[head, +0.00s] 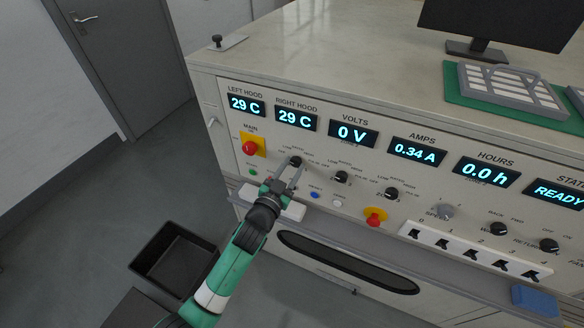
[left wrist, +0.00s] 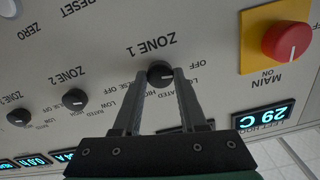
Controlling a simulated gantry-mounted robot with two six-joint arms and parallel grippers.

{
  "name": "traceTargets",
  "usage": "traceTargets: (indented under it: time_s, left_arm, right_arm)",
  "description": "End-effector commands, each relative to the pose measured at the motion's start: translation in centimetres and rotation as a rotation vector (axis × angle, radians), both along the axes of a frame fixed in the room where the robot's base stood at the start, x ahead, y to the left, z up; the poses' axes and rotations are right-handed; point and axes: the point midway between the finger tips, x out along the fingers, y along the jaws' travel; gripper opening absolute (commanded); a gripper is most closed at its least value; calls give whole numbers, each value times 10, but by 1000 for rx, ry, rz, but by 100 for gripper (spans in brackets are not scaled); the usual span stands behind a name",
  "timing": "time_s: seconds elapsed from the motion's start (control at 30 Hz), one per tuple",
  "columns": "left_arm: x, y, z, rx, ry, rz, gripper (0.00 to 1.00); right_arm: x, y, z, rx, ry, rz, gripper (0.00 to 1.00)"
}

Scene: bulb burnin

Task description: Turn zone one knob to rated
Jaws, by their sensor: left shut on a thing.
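The zone 1 knob (head: 296,161) is a small black round knob on the slanted front panel, below the two hood temperature displays. It also shows in the left wrist view (left wrist: 160,74), under the printed ZONE 1 label, with OFF, LOW, HIGH and RATED lettering around it. My left gripper (head: 291,175) reaches up to it from below, and its two grey fingers (left wrist: 162,82) are shut on the knob's sides. The fingers cover part of the lettering. The knob's pale pointer mark is too small to read surely. My right gripper is not in view.
The red main switch on its yellow plate (head: 252,146) is just left of the knob. The zone 2 knob (head: 341,178) and another knob (head: 391,193) are to the right. A red emergency button (head: 375,216) is lower right. A black bin (head: 174,255) stands on the floor.

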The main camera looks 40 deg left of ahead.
Motion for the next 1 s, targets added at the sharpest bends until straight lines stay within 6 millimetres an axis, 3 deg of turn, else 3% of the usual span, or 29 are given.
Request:
traceTargets:
  time_s: [0.03, 0.1, 0.57, 1.0]
  left_arm:
    - [0, 0, 0, 0, 0, 0, 10]
    - [0, 0, 0, 0, 0, 0, 0]
    - [0, 0, 1, 61, 22, 0, 0]
    - [0, 0, 2, 381, 131, -1, 0]
  right_arm:
    - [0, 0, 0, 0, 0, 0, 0]
    - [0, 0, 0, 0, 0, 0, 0]
    - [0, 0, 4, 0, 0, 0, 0]
    - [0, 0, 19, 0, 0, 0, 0]
